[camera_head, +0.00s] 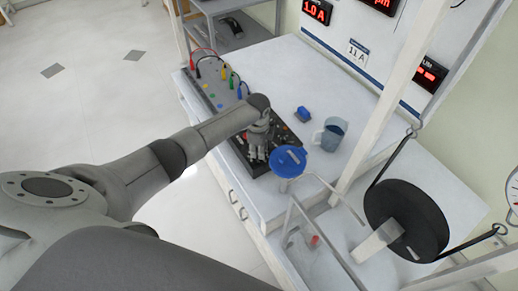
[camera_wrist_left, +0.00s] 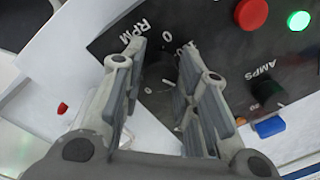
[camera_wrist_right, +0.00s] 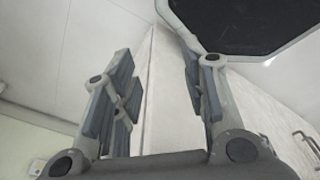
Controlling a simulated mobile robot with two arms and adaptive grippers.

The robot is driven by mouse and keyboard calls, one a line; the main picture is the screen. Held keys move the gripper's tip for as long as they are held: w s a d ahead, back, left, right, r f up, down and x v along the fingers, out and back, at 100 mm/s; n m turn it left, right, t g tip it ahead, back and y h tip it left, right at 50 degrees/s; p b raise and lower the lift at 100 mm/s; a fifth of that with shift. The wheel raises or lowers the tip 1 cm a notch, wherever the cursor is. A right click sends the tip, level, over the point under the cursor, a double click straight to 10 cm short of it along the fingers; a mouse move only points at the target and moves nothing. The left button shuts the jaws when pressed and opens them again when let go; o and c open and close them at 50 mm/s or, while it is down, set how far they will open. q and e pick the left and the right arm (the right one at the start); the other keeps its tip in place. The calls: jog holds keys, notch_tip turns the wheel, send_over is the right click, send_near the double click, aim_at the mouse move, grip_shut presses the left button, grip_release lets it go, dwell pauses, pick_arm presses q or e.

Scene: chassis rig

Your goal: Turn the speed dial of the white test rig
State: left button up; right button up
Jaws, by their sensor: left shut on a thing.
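The white test rig (camera_head: 300,68) stands in the middle of the head view, with a dark control panel (camera_head: 285,132) near its front. My left gripper (camera_head: 257,156) reaches down onto this panel. In the left wrist view its two fingers (camera_wrist_left: 160,68) stand on either side of the dark speed dial (camera_wrist_left: 158,78), beside the RPM lettering, and are closed on it. The dial is dim and partly hidden in the head view. My right gripper (camera_wrist_right: 158,80) shows in the right wrist view with its fingers apart and nothing between them.
An AMPS dial (camera_wrist_left: 268,90), a red button (camera_wrist_left: 251,13) and a green light (camera_wrist_left: 299,21) sit close by. A blue round-topped piece (camera_head: 288,161), a grey-blue mug (camera_head: 331,134) and a black wheel (camera_head: 405,221) stand right of my left gripper. Coloured cables (camera_head: 222,72) rise behind it.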

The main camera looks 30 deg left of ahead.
pick_arm(q)
jog(key=m+b, duration=0.1)
jog(key=m, duration=0.4)
jog(key=shift+w, duration=0.1)
jog(key=shift+m, duration=0.3)
dwell(0.4)
jog(key=o, duration=1)
jog(key=r, duration=0.8)
jog(key=s+r, duration=0.1)
jog(key=r, duration=0.3)
jog(key=shift+a, duration=0.15)
